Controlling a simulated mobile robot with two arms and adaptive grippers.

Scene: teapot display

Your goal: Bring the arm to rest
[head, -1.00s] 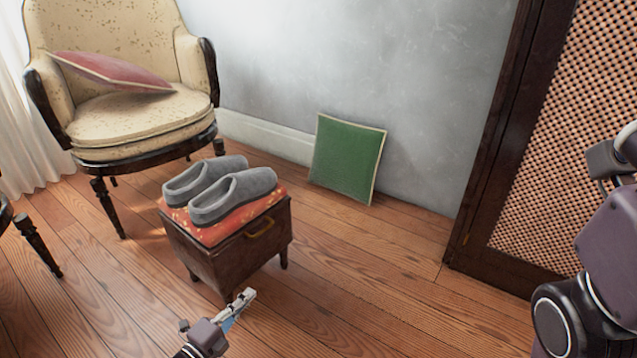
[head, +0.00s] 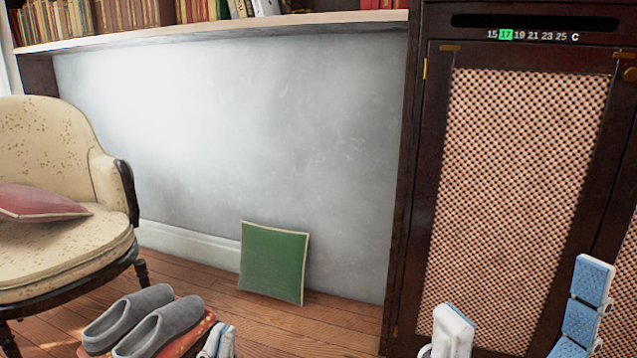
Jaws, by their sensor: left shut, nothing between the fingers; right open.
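My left gripper (head: 222,336) shows only as shut fingertips at the bottom edge, in front of the footstool's right side. It holds nothing. My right gripper (head: 524,292) is open and empty at the bottom right, in front of the cabinet's mesh door. Its two pale fingers with blue pads stand wide apart. Most of both arms is out of view.
Grey slippers (head: 158,325) lie on a red-topped footstool (head: 203,325) at the bottom left. A cream armchair (head: 60,262) with a red cushion (head: 36,203) stands at left. A green cushion (head: 273,262) leans on the wall. A dark mesh-door cabinet (head: 410,215) fills the right.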

